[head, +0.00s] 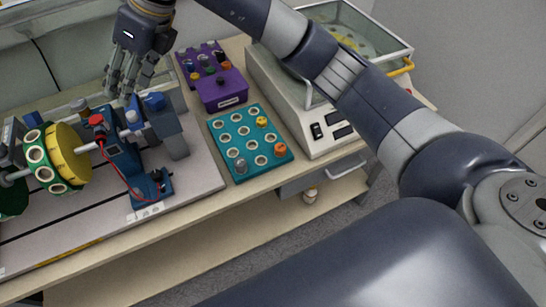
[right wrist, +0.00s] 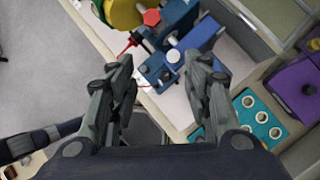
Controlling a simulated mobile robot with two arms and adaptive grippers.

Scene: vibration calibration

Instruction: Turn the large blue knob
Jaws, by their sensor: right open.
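A blue knob (head: 154,102) sits on top of a grey-blue upright bracket (head: 171,132) at the right end of the shaft rig. In the right wrist view a blue block-like part (right wrist: 203,34) shows beyond the fingers; I cannot tell surely whether it is the knob. My right gripper (head: 127,88) is above and behind the rig, a little left of the knob, fingers pointing down. In the right wrist view, the gripper (right wrist: 163,62) is open, with nothing held between its fingers. My left gripper is not in view.
The rig has a yellow disc (head: 69,153), a red knob (head: 96,121) and a red cable on a grey plate. To the right are a teal tray (head: 246,171) with holes, a purple box (head: 223,97) and a white scale (head: 312,147). My right arm passes over the scale.

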